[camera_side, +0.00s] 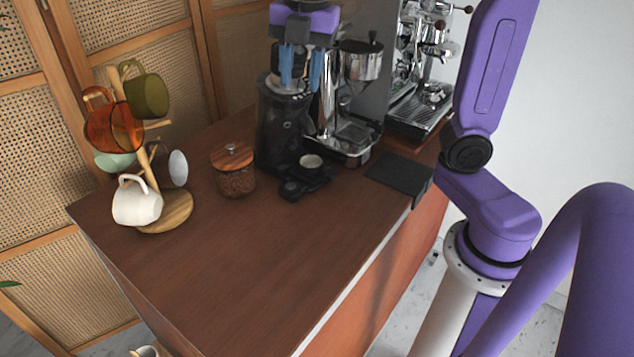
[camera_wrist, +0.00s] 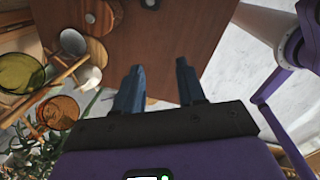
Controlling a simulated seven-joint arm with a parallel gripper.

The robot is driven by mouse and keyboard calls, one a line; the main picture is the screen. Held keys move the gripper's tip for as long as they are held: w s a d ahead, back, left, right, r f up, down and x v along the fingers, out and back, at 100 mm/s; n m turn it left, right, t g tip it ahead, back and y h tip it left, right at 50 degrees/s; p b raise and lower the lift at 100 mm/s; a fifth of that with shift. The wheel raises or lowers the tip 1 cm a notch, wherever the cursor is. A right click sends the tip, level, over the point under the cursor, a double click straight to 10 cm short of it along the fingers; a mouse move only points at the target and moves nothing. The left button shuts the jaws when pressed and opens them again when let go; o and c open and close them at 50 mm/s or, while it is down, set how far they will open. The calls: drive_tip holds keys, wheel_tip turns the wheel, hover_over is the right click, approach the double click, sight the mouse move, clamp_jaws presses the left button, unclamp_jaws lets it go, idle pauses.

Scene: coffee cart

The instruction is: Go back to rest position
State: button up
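My gripper (camera_side: 300,72) has a purple body and two blue fingers pointing down. In the side view it hangs in front of the upper part of the black grinder (camera_side: 275,125), above the counter. In the wrist view the two fingers of my gripper (camera_wrist: 159,65) stand apart with only the brown counter (camera_wrist: 160,40) and floor seen between them. It is open and holds nothing. The side view overlaps the fingers with the machines behind, so I cannot tell their exact distance from them.
A mug tree (camera_side: 177,212) with several mugs stands at the left. A wooden-lidded jar (camera_side: 236,182) and a small cup (camera_side: 312,162) stand near the grinder. An espresso machine (camera_side: 425,112) and a black mat (camera_side: 400,174) are behind. The counter's front is clear.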

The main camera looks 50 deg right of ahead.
drive_tip(key=s+d+f+m+g, duration=0.1)
drive_tip(key=s+f+m, duration=0.9)
drive_tip(key=s+f, duration=0.6)
drive_tip(key=s, duration=0.4)
drive_tip(key=shift+d, duration=0.1)
idle(1.6)
